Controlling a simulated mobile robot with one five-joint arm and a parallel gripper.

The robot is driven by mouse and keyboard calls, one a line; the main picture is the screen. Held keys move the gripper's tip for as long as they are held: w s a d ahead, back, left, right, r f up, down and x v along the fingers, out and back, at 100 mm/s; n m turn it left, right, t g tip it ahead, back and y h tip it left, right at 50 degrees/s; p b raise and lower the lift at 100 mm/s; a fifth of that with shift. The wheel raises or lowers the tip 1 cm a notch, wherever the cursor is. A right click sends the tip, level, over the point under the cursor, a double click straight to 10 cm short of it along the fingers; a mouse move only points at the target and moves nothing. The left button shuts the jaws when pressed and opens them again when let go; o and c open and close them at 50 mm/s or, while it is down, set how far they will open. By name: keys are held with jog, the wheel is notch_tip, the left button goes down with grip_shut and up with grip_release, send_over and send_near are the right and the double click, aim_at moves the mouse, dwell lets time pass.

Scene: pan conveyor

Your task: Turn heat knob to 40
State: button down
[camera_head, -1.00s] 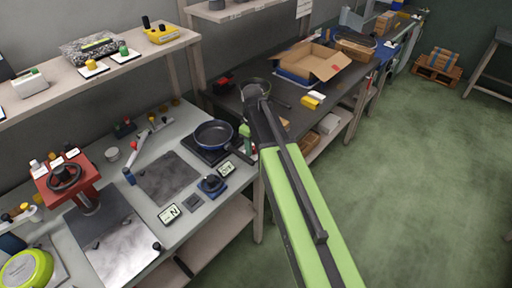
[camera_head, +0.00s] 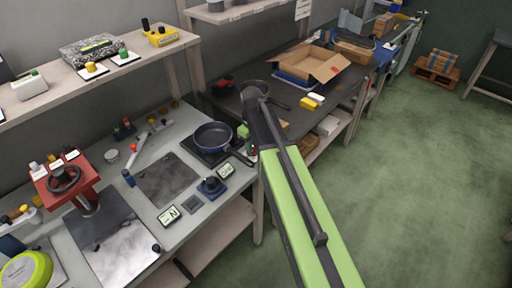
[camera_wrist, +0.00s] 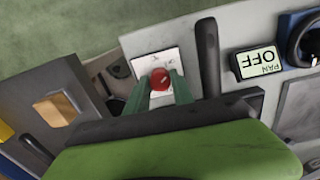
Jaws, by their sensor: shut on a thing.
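The red heat knob (camera_wrist: 160,79) sits on a white plate (camera_wrist: 172,55) with small markings, too blurred to read in the wrist view. My gripper (camera_wrist: 161,86) has its two green fingers on either side of the knob, shut on it. The knob's setting cannot be read. In the head view my dark and green arm reaches over the table edge and mostly hides the knob. A dark pan (camera_head: 213,135) sits on the burner left of the arm; its handle (camera_wrist: 208,55) lies close beside the knob plate in the wrist view.
A display reading PAN OFF (camera_wrist: 256,62) and a blue-based dial (camera_head: 211,186) stand near the pan. A red stand with a wheel (camera_head: 65,180) is at the left. An open cardboard box (camera_head: 313,63) is on the far table.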

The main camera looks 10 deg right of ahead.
jog(key=m, duration=0.4)
jog(key=shift+w+m, duration=0.25)
jog(key=shift+m, duration=2.55)
jog(key=c, duration=1.1)
grip_release()
